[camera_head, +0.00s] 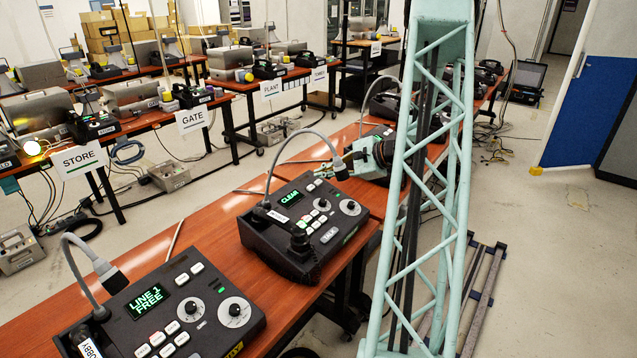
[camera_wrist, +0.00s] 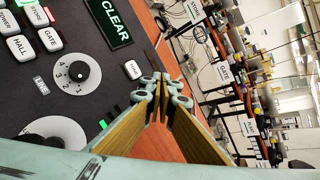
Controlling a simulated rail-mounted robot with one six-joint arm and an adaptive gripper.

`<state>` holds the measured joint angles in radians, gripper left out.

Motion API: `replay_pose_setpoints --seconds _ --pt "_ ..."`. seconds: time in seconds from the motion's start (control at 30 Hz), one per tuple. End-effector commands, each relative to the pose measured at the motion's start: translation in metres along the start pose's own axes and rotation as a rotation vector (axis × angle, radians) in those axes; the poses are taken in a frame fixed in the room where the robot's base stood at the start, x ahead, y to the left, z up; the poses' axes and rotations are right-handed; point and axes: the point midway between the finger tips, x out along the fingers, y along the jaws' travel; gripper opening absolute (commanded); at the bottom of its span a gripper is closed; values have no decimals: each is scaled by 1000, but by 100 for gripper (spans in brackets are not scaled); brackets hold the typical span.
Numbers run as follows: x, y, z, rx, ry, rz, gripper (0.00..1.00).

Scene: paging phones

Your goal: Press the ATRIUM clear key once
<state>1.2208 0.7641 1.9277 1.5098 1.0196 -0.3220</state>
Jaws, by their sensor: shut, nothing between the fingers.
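A black paging phone (camera_head: 310,218) with a green-lit screen reading CLEAR stands on the wooden bench. Its name label is too small to read, so I cannot tell whether it is ATRIUM. A black phone with a CLEAR screen (camera_wrist: 108,20) fills the left of the wrist view, with white keys including GATE and HALL and a dial (camera_wrist: 78,74). A small white key (camera_wrist: 132,69) lies near the fingertips, its lettering unclear. My gripper (camera_wrist: 161,88) is shut and empty beside this phone's edge. In the head view my gripper (camera_head: 327,170) is just beyond the phone.
A nearer phone (camera_head: 165,310) shows LINE 1 FREE, with a label ending in BBY. Gooseneck microphones (camera_head: 340,170) rise from the phones. Benches behind carry STORE (camera_head: 78,160), GATE (camera_head: 192,119) and PLANT (camera_head: 271,90) signs.

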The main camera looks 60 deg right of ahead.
Motion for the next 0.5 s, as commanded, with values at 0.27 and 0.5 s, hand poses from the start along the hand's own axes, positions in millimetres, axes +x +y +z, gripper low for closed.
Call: replay_pose_setpoints --seconds 0.27,0.5 --pt "-13 -10 9 1 1 -1 0" --pt "-23 -17 16 -1 1 -1 0"
